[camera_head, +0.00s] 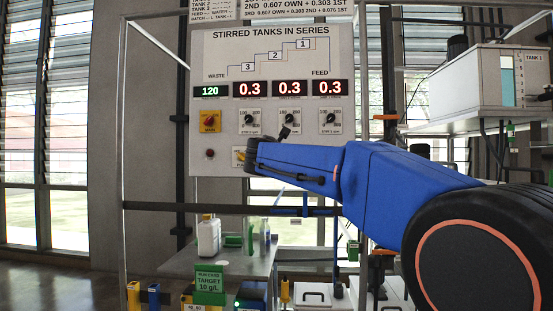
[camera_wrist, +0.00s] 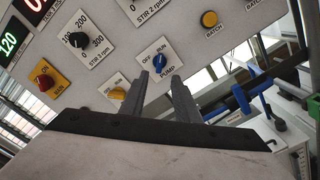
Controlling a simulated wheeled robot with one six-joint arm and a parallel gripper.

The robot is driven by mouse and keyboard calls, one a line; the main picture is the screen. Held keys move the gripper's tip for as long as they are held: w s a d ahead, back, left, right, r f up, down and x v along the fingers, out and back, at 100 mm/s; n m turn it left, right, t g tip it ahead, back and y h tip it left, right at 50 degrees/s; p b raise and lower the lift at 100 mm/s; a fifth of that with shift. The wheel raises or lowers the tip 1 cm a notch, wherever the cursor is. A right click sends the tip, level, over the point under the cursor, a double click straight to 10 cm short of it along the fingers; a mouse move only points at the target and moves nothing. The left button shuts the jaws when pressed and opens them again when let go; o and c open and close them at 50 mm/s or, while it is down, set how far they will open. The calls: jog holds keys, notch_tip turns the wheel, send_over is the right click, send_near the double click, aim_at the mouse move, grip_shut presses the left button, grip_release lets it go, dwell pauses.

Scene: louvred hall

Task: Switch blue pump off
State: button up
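The blue pump knob (camera_wrist: 159,62) sits on a white plate marked OFF, RUN and PUMP in the wrist view. I cannot tell for sure which mark it points to. My gripper (camera_wrist: 161,78) is open, its two dark fingers apart with nothing between them. The fingertips are just below the blue knob in the picture; I cannot tell whether they touch the panel. In the head view my blue arm reaches across the lower part of the control panel (camera_head: 215,65) and hides the blue knob and most of the gripper.
A yellow pump knob (camera_wrist: 118,93) is left of the fingers. A red knob on a yellow plate (camera_wrist: 45,81), a black stirrer dial (camera_wrist: 76,40) and a yellow batch button (camera_wrist: 209,19) are also on the panel. A shelf with a white bottle (camera_head: 208,237) is below.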

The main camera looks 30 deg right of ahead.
jog(key=x, duration=1)
grip_shut()
dwell(1.5)
